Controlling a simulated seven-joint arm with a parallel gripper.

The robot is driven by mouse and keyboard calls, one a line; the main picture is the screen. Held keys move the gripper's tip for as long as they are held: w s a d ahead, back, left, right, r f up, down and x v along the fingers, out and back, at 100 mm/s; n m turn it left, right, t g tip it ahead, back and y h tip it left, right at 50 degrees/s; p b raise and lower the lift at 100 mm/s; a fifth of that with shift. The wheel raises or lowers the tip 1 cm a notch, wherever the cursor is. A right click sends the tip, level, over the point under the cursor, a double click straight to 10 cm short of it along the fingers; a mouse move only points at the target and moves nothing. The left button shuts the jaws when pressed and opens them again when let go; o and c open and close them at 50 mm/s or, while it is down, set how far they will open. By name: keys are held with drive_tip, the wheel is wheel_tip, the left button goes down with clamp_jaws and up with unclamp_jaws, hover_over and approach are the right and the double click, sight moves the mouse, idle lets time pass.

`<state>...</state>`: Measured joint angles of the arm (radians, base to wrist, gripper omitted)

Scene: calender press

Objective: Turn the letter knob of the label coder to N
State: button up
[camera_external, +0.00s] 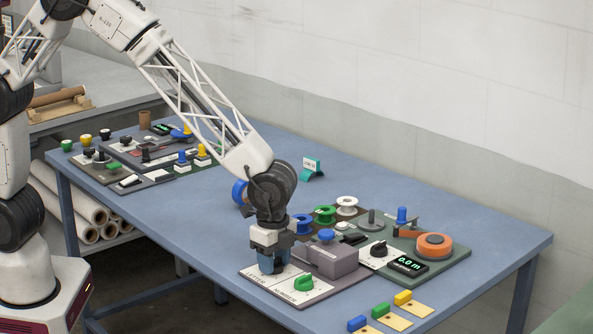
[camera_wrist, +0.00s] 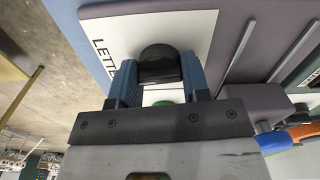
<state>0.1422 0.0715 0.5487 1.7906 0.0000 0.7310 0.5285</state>
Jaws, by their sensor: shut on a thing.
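The label coder (camera_external: 323,257) stands at the table's front edge, a mauve-grey housing with white dial plates. In the external view my gripper (camera_external: 271,264) points straight down at the left plate and hides the knob. The letter the knob points to cannot be seen. A green knob (camera_external: 303,283) is on the plate just to the right.
A green-grey board with a black knob (camera_external: 378,249), a green display (camera_external: 408,264) and an orange roll (camera_external: 434,246) is close on the right. Blue, green and white spools (camera_external: 346,206) stand behind the coder. Colored blocks (camera_external: 380,310) lie in front. The table's middle is mostly clear.

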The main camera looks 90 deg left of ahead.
drive_tip(key=o, duration=0.9)
drive_tip(key=shift+o, duration=0.2)
drive_tip(key=shift+r, duration=0.15)
drive_tip(key=shift+r, duration=3.8)
